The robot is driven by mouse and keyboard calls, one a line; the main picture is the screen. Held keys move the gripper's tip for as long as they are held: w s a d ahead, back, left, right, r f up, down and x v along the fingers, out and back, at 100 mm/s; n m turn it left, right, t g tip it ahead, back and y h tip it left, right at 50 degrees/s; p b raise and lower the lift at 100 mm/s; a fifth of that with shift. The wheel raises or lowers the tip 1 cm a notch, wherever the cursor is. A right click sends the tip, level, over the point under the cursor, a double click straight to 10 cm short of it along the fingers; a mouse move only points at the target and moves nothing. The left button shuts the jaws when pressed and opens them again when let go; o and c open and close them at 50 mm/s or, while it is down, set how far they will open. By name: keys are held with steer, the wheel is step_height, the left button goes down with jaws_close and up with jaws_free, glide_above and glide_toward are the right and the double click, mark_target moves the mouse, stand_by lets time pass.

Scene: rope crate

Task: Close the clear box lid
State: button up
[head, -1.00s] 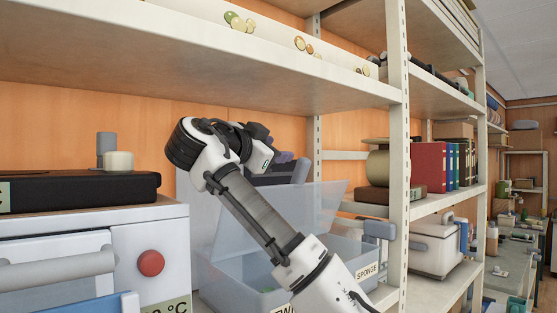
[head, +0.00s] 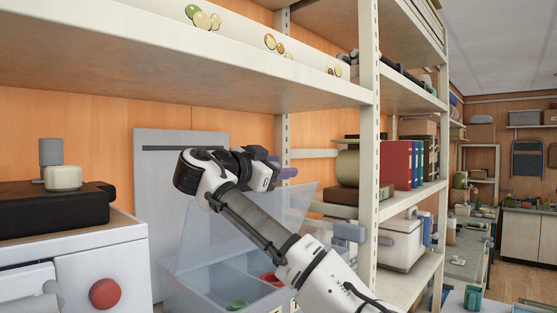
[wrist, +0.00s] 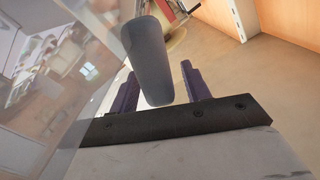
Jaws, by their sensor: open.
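The clear box (head: 195,300) stands on the shelf, partly hidden behind my arm. Its see-through lid (head: 192,235) is raised and tilted, its upper right corner showing beyond my arm. My gripper (head: 287,172) is by the lid's upper edge; contact cannot be told in the head view. In the wrist view my gripper (wrist: 159,72) has its purple fingers apart. A grey rounded bar (wrist: 152,65) shows between and beyond them, and I cannot tell if they touch it. A clear sheet, likely the lid (wrist: 55,75), fills the left side there.
Green and red items (head: 237,304) lie in the box. A shelf post (head: 367,130) and a grey bracket-like part (head: 348,232) stand to the right. A shelf board (head: 200,70) runs above my gripper. A white appliance (head: 95,265) with a red knob is left.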

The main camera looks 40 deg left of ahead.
steer(key=shift+w, duration=0.25)
steer(key=shift+c, duration=0.5)
jaws_close()
steer(key=shift+d+f, duration=0.1)
steer(key=shift+f, duration=0.05)
